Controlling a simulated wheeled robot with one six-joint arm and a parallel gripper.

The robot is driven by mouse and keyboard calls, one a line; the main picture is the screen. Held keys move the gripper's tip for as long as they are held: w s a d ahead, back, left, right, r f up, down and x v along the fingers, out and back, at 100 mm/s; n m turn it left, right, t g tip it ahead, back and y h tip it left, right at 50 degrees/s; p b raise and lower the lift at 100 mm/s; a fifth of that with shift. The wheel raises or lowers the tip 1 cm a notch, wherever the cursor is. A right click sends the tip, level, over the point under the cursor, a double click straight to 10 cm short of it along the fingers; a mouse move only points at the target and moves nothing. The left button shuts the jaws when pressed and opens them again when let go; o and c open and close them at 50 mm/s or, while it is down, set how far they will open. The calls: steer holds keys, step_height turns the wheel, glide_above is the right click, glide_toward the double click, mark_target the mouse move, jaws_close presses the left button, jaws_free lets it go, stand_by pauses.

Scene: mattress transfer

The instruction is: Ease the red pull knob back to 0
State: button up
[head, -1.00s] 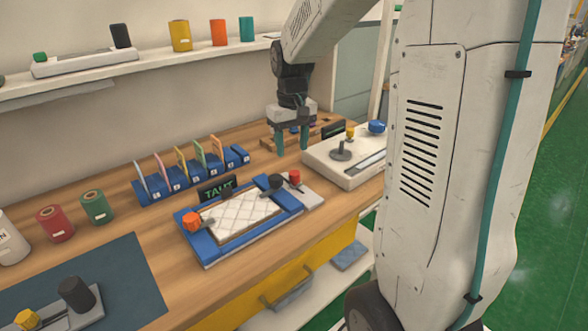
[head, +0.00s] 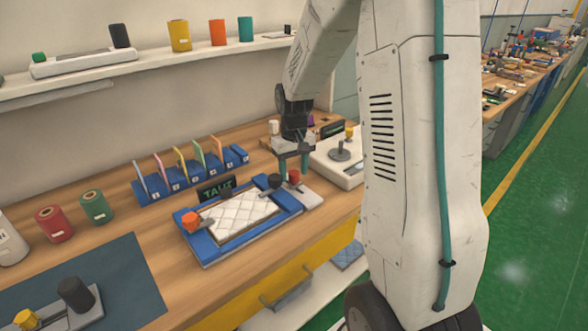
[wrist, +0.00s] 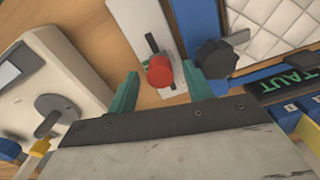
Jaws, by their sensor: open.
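The red pull knob (head: 294,176) stands on a light slotted plate at the right end of the blue frame. In the wrist view the red knob (wrist: 160,71) sits between the two green fingertips, with a dark slot running beyond it. My gripper (head: 292,165) is open above and around the knob, with a gap on each side; it also shows in the wrist view (wrist: 162,85). The slotted plate (wrist: 145,25) lies under the knob. I cannot make out any scale marks or a 0.
The blue frame (head: 205,259) holds a white quilted pad (head: 238,215). A black knob (wrist: 215,58) stands close beside one finger. A sign reading TAUT (head: 216,188) stands behind the frame. A white box with a grey dial (head: 339,151) is at the right.

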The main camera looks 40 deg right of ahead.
jaws_close()
steer(key=w, duration=0.5)
steer(key=shift+w+a+r, duration=0.1)
steer(key=shift+w, duration=0.3)
jaws_free()
steer(key=shift+w, duration=0.1)
step_height(320, 180, up, 8)
